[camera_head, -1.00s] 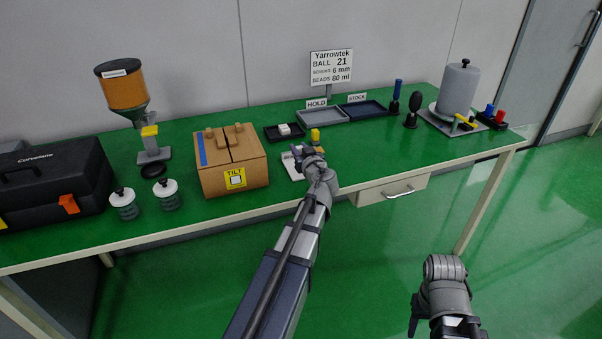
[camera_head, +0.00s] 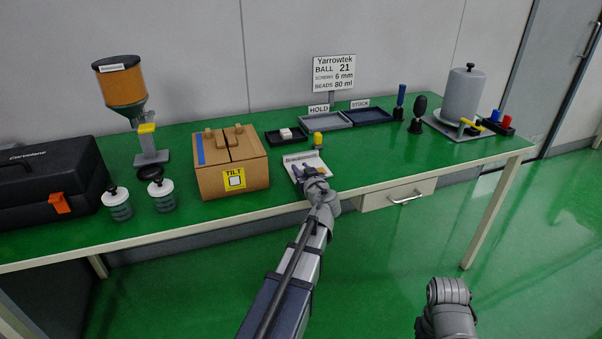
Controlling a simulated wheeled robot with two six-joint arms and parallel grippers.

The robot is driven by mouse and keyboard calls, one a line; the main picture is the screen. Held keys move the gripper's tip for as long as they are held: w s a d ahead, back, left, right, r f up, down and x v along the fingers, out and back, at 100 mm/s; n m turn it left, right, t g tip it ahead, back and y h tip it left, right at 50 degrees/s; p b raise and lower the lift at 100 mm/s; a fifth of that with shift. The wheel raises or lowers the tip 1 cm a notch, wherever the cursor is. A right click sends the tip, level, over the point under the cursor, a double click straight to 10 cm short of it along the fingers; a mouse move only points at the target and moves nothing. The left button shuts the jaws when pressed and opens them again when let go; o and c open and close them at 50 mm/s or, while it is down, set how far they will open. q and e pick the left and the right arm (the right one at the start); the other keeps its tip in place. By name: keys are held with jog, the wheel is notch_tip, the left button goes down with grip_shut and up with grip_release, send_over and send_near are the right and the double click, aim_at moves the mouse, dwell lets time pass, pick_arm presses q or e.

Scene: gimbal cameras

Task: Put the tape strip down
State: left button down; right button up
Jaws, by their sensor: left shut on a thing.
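My left gripper (camera_head: 306,171) is over the white printed sheet (camera_head: 318,160) near the front edge of the green bench. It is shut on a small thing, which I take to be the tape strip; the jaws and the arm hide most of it. I cannot tell whether the strip touches the sheet. A blue strip (camera_head: 200,150) lies along the left of the cardboard box's top, apart from my gripper. My right arm shows at the bottom right, but its gripper is out of the picture.
The cardboard box (camera_head: 228,180) with a TILT label stands left of the sheet. A small yellow-topped item (camera_head: 318,138) and a black tray (camera_head: 272,139) are behind. The HOLD tray (camera_head: 325,124) and STOCK tray (camera_head: 372,118) lie farther back. The bench right of the sheet is clear.

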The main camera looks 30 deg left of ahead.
pick_arm(q)
jog(key=shift+f, duration=0.15)
jog(key=c, duration=0.6)
grip_release()
jog(key=shift+c, duration=0.2)
jog(key=shift+s+r, duration=0.1)
jog(key=shift+r, duration=0.2)
jog(key=p+v, duration=0.1)
jog(key=v, duration=1.1)
jog(key=shift+f+p, duration=0.15)
jog(key=shift+p, duration=0.2)
